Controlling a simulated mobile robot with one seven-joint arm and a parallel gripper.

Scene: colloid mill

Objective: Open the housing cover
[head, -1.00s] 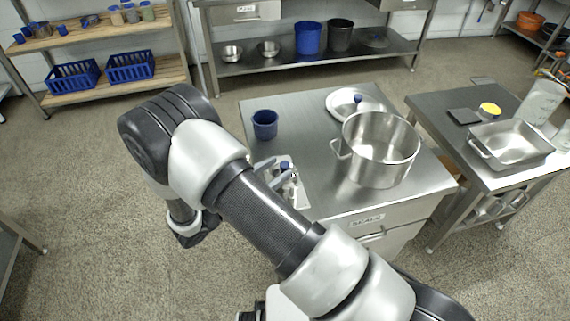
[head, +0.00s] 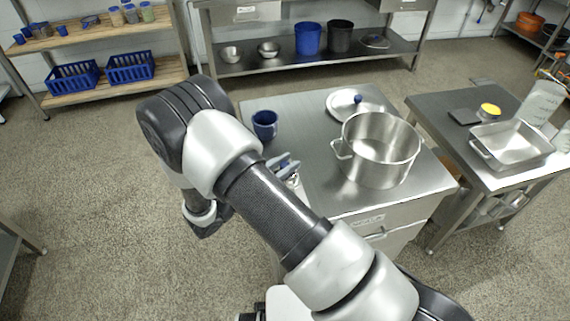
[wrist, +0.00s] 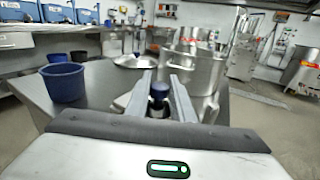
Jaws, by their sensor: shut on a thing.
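The contact itself is too small to see clearly. In the head view my gripper (head: 289,166) shows just past my forearm, at the left front of the steel cabinet top. A small metal part of the mill (head: 296,185) shows beside it. Most of the mill and its cover are hidden behind my arm, so I cannot tell how far the cover is open.
A blue cup (head: 265,124) stands close behind my gripper on the steel cabinet top (head: 300,112). A large steel pot (head: 378,160) stands to the right, with a lid (head: 343,104) behind it. A side table (head: 440,105) holds a steel pan (head: 510,150).

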